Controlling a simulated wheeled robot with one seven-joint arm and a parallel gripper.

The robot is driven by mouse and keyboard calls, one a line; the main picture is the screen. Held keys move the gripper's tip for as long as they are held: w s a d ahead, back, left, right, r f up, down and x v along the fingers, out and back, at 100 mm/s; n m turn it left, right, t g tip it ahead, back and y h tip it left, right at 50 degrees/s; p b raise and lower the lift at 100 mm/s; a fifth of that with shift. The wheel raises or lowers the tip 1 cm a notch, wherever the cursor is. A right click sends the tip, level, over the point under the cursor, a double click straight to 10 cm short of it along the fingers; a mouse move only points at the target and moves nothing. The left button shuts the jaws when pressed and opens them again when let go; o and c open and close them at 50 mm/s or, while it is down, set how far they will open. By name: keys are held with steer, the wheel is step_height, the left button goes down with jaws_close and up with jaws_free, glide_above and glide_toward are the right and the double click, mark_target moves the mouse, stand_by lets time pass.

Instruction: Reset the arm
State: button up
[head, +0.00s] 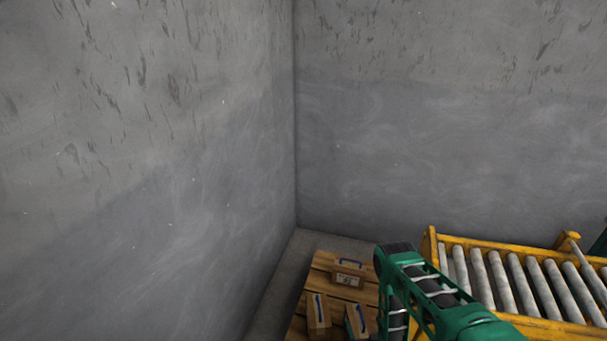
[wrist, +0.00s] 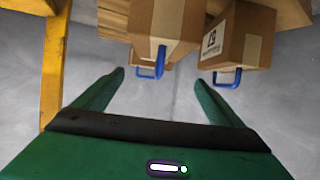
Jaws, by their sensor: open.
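My gripper (wrist: 159,80) shows in the wrist view with its two green fingers spread apart and nothing between them. Cardboard boxes with blue handles lie beyond the fingertips: a middle box (wrist: 165,22) and a right box (wrist: 238,36) with a printed label. They look apart from the fingers. In the head view my green arm (head: 440,300) reaches up from the lower right, beside the boxes. The gripper's fingers cannot be made out there.
A wooden pallet (head: 322,262) carries a rear box (head: 347,278), a left box (head: 317,315) and a right box (head: 358,322). A yellow-framed roller conveyor (head: 430,247) stands at right. Grey walls meet in a corner behind. A yellow post (wrist: 52,75) stands left in the wrist view.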

steer(key=w+a+r+g, duration=0.1)
steer(key=w+r, duration=0.7)
steer(key=r, duration=0.3)
steer(key=w+r+g, duration=0.1)
steer(key=w+r, duration=0.7)
steer(key=r, duration=0.2)
steer(key=s+d+r+g, duration=0.1)
steer(key=s+r+g, duration=0.1)
steer(key=r, duration=1.1)
steer(key=s+d+r+g, duration=0.1)
steer(key=r, duration=1.2)
steer(key=s+d+r+g+h, duration=0.1)
steer(key=s+d+r+g, duration=0.1)
steer(key=s+r, duration=1.05)
steer(key=s+d+r+g, duration=0.2)
steer(key=s+r, duration=0.7)
steer(key=s, duration=0.6)
steer(key=s+d+f+m+g, duration=0.1)
steer(key=s+d, duration=0.4)
steer(key=s, duration=0.5)
steer(key=s+d+m+g, duration=0.3)
steer(key=s+d+m, duration=0.3)
steer(key=s, duration=0.4)
steer(key=shift+f, duration=0.35)
